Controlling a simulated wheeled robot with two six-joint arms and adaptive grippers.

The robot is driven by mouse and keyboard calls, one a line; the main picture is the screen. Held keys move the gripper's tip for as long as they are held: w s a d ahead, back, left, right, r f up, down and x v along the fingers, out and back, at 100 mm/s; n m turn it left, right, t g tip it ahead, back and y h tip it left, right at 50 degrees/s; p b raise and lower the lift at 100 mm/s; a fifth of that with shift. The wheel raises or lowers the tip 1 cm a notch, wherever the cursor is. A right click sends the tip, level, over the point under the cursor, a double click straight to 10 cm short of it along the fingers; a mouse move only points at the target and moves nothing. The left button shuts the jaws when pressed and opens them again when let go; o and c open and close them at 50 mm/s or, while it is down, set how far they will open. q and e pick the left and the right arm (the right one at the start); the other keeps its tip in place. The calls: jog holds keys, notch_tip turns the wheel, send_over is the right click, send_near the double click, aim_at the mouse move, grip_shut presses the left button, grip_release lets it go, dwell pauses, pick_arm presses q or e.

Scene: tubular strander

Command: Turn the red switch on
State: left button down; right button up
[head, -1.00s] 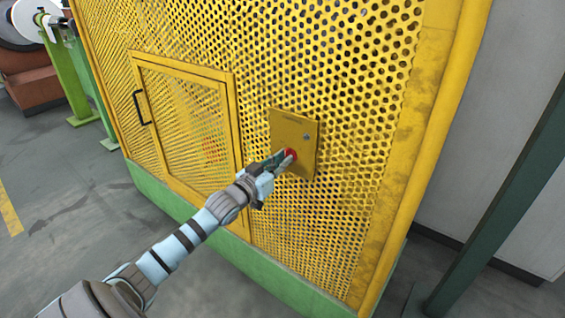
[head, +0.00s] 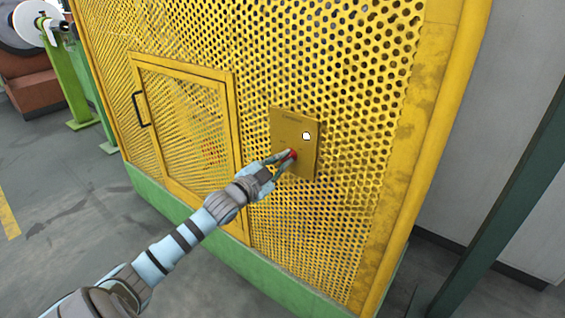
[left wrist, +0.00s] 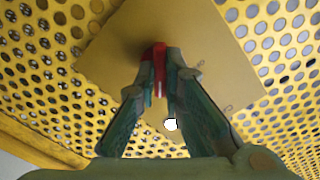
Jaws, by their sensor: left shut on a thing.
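The red switch (head: 294,154) sits on a yellow control plate (head: 311,160) fixed to the perforated yellow guard. My left gripper (head: 285,157) is at the plate, with its fingertips shut on the red switch. In the left wrist view the red switch (left wrist: 158,54) shows between the two fingertips (left wrist: 160,72). A round lamp (head: 306,136) above the switch glows white, and it also shows in the left wrist view (left wrist: 171,124). My right gripper is not in view.
The perforated yellow guard (head: 350,90) has a framed door (head: 185,120) with a black handle (head: 139,108) left of the plate. A dark green post (head: 510,200) stands at the right. Grey floor is open at the left.

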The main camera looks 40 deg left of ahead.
pick_arm(q)
jog(key=shift+f+m, duration=0.1)
jog(key=shift+m, duration=0.3)
jog(key=c, duration=1.7)
grip_release()
notch_tip(320, 180, up, 10)
jog(key=shift+r, duration=0.1)
